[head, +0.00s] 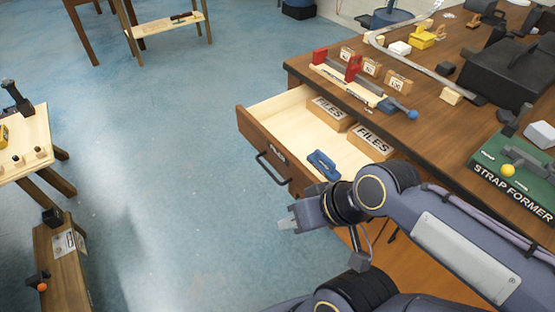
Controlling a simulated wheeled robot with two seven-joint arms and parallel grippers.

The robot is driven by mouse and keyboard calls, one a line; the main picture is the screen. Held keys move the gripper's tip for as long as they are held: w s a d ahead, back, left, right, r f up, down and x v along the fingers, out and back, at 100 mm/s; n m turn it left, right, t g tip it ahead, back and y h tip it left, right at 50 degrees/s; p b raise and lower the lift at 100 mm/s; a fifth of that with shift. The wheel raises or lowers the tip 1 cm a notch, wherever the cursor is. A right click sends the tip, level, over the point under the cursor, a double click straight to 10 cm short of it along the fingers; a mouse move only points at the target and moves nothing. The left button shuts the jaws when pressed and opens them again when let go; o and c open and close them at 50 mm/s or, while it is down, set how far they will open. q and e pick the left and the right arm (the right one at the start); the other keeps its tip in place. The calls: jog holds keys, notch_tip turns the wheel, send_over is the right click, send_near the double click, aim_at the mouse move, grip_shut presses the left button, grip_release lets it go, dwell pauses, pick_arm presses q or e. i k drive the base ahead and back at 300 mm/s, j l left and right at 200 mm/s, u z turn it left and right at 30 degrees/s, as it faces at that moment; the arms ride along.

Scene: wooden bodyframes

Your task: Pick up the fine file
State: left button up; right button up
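An open drawer (243,126) with a pale wooden inside juts out from the bench. Inside are two wooden blocks marked FILES, one at the back (328,113) and one nearer (371,142). I cannot make out a fine file for certain; any file in the drawer is too small or hidden to tell. My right gripper (285,224) points left, in front of and below the drawer in the picture, apart from these things. Its finger opening is unclear. My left gripper is not in view.
On the bench (425,115) stand a wooden rack with a red-jawed bar (353,70), several numbered blocks, and a green STRAP FORMER (515,180). A wooden stand (25,145) and a box (62,265) are at left. The blue floor (170,140) between is clear.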

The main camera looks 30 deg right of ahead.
aim_at(321, 163)
jog(key=z, duration=2.95)
jog(key=u, duration=1.4)
jog(key=i+l, duration=0.25)
jog(key=i, duration=0.2)
jog(key=i+l, duration=0.25)
jog(key=i, duration=0.15)
